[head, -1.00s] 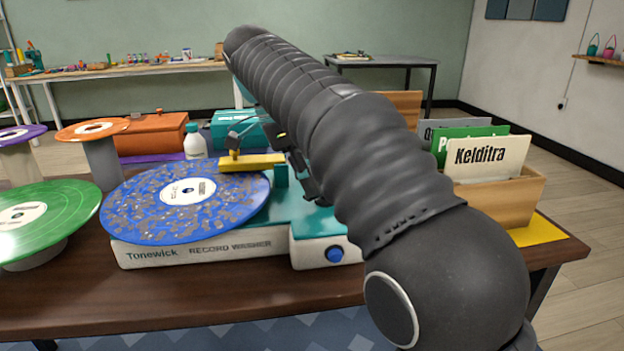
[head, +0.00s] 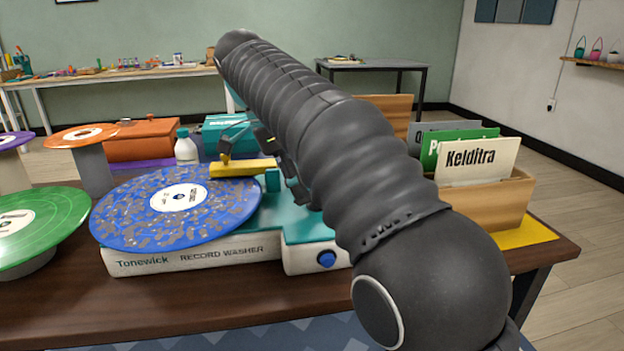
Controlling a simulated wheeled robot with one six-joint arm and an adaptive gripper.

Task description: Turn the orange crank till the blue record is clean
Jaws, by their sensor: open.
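The blue record (head: 135,215) lies flat on the white and teal record washer (head: 215,253). Grey-brown dirt patches cover much of its blue surface, around a white label. A yellow bar (head: 240,168) reaches over the record's back right edge from a teal post (head: 272,181). My gripper (head: 280,160) is open, partly hidden behind my arm, just right of the yellow bar and above the washer's back part. No orange crank shows; my arm covers the washer's right side. Whether the gripper touches anything cannot be told.
A green record (head: 55,215) and an orange record (head: 82,134) sit on stands at the left. An orange box (head: 145,140) and a white bottle (head: 186,152) stand behind. A wooden crate (head: 500,213) with record sleeves is at the right. The table's front strip is clear.

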